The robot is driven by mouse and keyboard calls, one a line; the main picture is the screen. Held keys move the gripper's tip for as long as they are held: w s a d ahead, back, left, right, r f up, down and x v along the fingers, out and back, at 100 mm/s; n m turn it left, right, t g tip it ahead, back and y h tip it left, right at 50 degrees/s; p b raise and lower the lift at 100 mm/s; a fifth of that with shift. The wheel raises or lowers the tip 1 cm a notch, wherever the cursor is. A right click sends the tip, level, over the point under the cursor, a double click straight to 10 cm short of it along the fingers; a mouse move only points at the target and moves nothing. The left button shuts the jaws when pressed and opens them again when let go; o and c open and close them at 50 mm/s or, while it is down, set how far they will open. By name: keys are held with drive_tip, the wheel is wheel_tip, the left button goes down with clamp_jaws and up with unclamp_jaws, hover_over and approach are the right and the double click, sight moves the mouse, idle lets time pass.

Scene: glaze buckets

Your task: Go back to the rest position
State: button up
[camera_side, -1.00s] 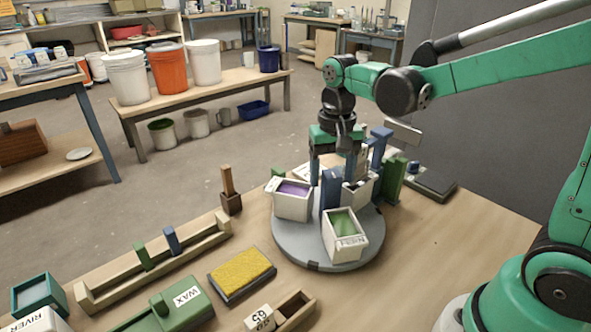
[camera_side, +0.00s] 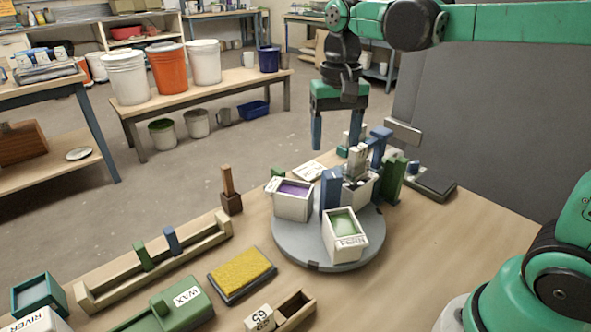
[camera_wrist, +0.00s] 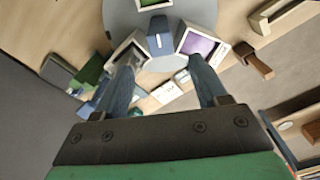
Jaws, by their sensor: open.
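My gripper (camera_side: 333,132) is open and empty in the side view, raised above the back of the grey turntable (camera_side: 290,243), with its fingers pointing down and apart. In the wrist view my gripper (camera_wrist: 165,88) shows both fingers spread with nothing held between them. On the turntable stand a white bucket with purple glaze (camera_side: 293,204), a white bucket with green glaze (camera_side: 345,238) and a blue upright block (camera_side: 331,190). A third pale bucket (camera_side: 357,190) with light pieces in it stands at the back, partly hidden.
Green block (camera_side: 393,180) and blue stand (camera_side: 379,148) rise behind the turntable. A yellow sponge (camera_side: 241,272), green WAX box (camera_side: 178,305), wooden rack (camera_side: 160,262) and brown stamp (camera_side: 230,195) occupy the left. A grey panel (camera_side: 490,120) stands behind.

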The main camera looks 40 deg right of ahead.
drive_tip(key=s+a+f+n+t, duration=0.2)
drive_tip(key=s+f+n+t, duration=0.2)
drive_tip(key=s+n+t, duration=0.1)
drive_tip(key=shift+s+f+n+t, duration=0.2)
drive_tip(key=shift+n+t, duration=0.3)
drive_tip(key=shift+t, duration=0.6)
